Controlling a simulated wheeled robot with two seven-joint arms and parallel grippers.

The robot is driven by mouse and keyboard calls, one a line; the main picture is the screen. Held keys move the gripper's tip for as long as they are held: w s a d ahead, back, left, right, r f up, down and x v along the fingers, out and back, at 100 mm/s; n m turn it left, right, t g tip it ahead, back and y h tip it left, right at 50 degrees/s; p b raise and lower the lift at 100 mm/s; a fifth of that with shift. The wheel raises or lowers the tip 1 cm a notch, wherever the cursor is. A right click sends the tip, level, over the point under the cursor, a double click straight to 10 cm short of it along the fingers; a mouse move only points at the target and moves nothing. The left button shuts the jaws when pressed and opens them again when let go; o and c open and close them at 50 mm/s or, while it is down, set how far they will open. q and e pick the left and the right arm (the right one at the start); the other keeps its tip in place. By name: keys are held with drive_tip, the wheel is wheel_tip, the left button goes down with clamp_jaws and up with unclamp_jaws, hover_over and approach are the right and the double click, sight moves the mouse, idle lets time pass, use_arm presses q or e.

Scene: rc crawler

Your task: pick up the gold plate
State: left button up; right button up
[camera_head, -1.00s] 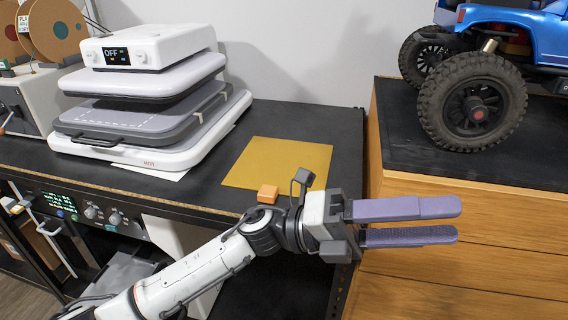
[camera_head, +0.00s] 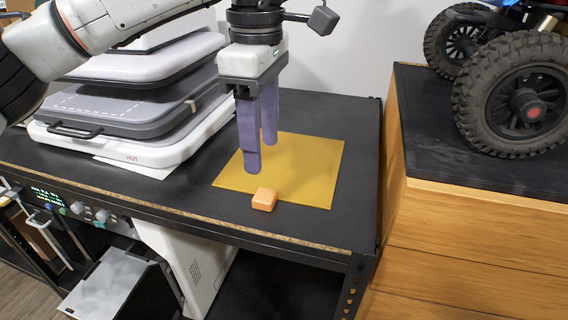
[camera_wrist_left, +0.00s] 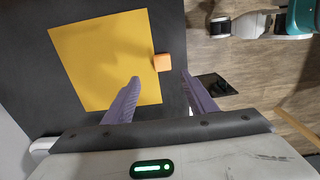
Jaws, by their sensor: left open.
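The gold plate (camera_head: 300,165) is a thin flat square lying on the black bench top. A small orange block (camera_head: 264,199) sits at its front edge. My left gripper (camera_head: 262,158) points down above the left part of the plate, with its purple fingers apart and nothing between them. In the left wrist view, the gold plate (camera_wrist_left: 100,60) lies at the upper left and the orange block (camera_wrist_left: 162,62) at its right edge. The left fingertips (camera_wrist_left: 160,78) are apart there, one over the plate's side and one beyond it. My right gripper is not in view.
A white and grey heat press (camera_head: 140,100) stands left of the plate, close to my left arm. A wooden cabinet (camera_head: 470,215) with a black top bears a blue crawler with large tires (camera_head: 515,95) at the right. The bench's front edge (camera_head: 200,219) is near the plate.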

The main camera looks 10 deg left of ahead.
sight(265, 194)
use_arm(q)
drive_tip(key=f, duration=0.9)
drive_tip(key=shift+s+d, duration=0.1)
drive_tip(key=shift+s, duration=0.15)
drive_tip(key=shift+r, duration=0.15)
drive_tip(key=c, duration=1.3)
